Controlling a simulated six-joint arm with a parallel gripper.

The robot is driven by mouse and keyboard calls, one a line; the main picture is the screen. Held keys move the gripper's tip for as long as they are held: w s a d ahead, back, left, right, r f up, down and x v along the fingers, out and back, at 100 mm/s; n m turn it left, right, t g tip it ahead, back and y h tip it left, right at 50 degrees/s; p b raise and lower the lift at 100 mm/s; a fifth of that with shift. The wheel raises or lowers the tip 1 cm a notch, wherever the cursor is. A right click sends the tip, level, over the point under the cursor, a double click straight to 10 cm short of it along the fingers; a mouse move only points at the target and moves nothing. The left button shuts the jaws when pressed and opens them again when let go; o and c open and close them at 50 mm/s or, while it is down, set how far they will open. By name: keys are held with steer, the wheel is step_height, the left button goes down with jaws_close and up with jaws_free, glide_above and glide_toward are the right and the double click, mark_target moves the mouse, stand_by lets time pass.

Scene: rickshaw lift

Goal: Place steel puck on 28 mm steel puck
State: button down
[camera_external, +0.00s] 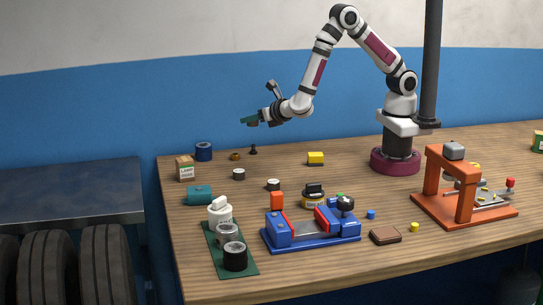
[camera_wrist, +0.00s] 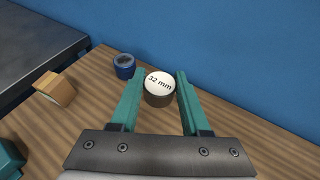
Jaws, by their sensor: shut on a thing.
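My gripper (camera_external: 247,121) is raised well above the back of the table, its teal fingers pointing left in the external view. In the wrist view my gripper (camera_wrist: 158,88) is shut on a round puck (camera_wrist: 159,84) with a white top reading "32 mm" and a dark side. The held puck cannot be made out in the external view. Two small dark pucks with pale tops stand apart on the table: one farther back (camera_external: 238,174) and one nearer the middle (camera_external: 273,184). Their labels are too small to read, so I cannot tell which is 28 mm.
A blue roll (camera_external: 203,151), a small carton (camera_external: 185,168) and a teal box (camera_external: 199,195) stand at the left. A blue vise-like fixture (camera_external: 310,226), a green mat (camera_external: 246,268) with bottle and rolls, and an orange press (camera_external: 456,185) occupy the front. Wood around the two pucks is mostly clear.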

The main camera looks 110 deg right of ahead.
glide_above(239, 171)
steer(key=f, duration=0.6)
steer(key=shift+s+d+f, duration=0.15)
steer(key=shift+s+f, duration=0.05)
steer(key=shift+w+a+f, duration=0.1)
steer(key=shift+f, duration=1)
steer(key=shift+w+a+f, duration=0.1)
steer(key=shift+f, duration=0.95)
steer(key=shift+f, duration=0.1)
steer(key=shift+c, duration=1.9)
jaws_free()
